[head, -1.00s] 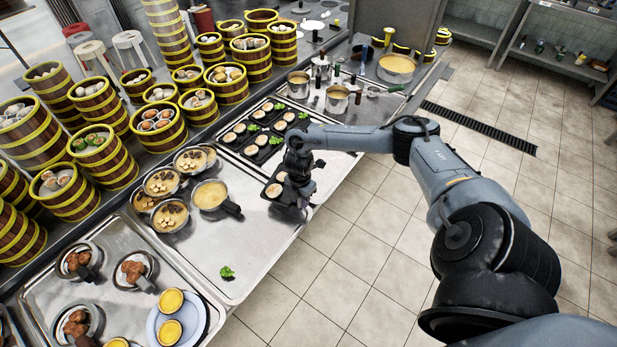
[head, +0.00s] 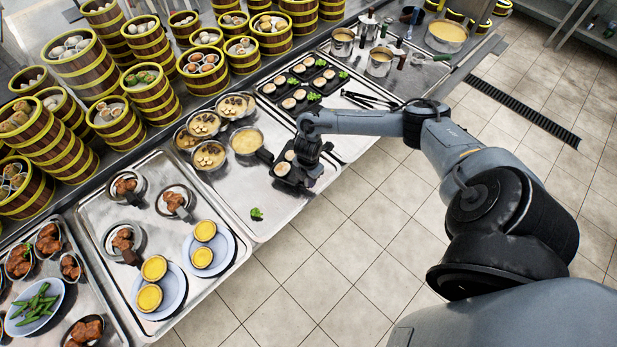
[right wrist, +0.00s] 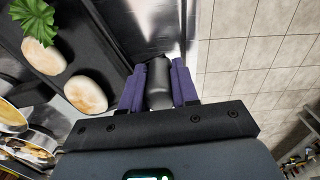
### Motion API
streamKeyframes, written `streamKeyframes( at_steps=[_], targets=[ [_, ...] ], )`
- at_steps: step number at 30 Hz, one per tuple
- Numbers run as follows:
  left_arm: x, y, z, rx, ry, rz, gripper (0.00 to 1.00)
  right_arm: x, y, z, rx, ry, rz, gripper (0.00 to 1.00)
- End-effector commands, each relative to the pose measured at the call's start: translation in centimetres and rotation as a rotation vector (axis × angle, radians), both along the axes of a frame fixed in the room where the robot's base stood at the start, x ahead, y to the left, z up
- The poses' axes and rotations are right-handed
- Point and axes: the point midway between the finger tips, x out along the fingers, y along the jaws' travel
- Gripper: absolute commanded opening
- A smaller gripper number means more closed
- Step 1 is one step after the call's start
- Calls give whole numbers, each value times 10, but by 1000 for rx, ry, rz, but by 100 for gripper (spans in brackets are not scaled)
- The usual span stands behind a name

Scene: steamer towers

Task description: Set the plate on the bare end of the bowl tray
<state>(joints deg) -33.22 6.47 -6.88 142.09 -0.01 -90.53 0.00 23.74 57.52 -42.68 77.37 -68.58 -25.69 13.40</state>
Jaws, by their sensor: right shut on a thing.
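The plate (head: 284,178) is dark and rectangular and carries pale round buns. My right gripper (head: 312,165) is shut on its black handle (right wrist: 158,85), which shows between the purple fingers in the right wrist view. The plate (right wrist: 108,62) there carries two buns and a green leaf. In the head view it is over the front right part of the bowl tray (head: 232,205), a shiny metal tray with several bowls at its back. I cannot tell whether the plate touches the tray. My left gripper is not in view.
A green leaf (head: 257,214) lies on the tray's front part. Several more dark plates (head: 305,85) and dark tongs (head: 368,98) lie on the neighbouring tray behind. Trays with small pans and blue plates (head: 212,250) are at the left. Bamboo steamers (head: 150,97) stand along the back.

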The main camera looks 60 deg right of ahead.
Motion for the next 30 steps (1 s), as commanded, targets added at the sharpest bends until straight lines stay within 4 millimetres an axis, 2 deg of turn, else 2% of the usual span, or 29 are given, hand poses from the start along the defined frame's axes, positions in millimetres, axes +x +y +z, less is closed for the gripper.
streamKeyframes(
  at_steps=[2,7,17,18,20,30],
  targets=[
    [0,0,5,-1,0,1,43,1,0,3,0,-1,-1,0],
    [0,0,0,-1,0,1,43,1,0,-7,1,-2,-1,0],
    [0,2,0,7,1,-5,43,1,0,-7,0,-2,0,0],
    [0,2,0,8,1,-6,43,1,0,-7,0,-2,0,31],
    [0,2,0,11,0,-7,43,1,0,-7,0,-2,0,40],
    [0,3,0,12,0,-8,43,0,0,-8,0,0,0,42]
  ],
)
